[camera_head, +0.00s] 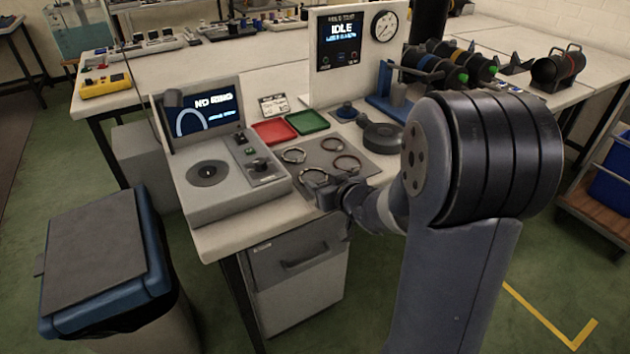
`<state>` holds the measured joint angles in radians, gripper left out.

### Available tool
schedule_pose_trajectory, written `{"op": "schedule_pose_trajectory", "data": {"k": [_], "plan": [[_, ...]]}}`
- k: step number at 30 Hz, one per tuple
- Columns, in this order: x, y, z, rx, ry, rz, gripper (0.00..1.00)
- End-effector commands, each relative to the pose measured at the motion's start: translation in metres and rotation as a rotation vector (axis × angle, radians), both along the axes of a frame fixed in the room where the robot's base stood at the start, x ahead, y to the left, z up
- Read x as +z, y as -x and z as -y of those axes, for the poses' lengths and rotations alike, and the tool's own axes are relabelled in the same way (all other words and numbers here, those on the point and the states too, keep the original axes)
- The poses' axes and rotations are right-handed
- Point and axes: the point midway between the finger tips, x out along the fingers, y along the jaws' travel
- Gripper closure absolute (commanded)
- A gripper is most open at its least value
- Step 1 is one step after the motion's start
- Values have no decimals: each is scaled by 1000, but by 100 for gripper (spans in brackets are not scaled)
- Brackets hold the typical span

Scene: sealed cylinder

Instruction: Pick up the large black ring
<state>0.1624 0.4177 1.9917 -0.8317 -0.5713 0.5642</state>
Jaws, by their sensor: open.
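Several rings lie flat on a dark grey mat (376,172) on the bench. A larger dark ring (347,171) lies at the right of the mat, and a smaller ring (332,150) lies behind it. A paler, metallic ring (293,162) lies at the left. Another dark ring (312,170) at the front is partly hidden by my gripper. I cannot tell surely which one is the large black ring. My gripper (322,190) is open, low over the front edge of the mat. Its fingertips are small and dark, and contact with a ring cannot be made out.
A test station with a screen (208,112) and round plate stands left of the mat. Red (274,131) and green (307,122) trays lie behind. A round dark device (384,137) and a blue stand (392,104) are at the back right.

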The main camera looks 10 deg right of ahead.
Motion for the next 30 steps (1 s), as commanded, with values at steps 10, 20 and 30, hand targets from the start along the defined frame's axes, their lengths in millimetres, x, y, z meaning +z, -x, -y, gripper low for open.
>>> {"op": "schedule_pose_trajectory", "data": {"k": [10, 20, 30], "plan": [[0, 1, 0, 0, 0, -1, 74], [0, 1, 0, 0, 1, -2, 100], [13, 1, 0, 1, 2, 0, 100]]}}
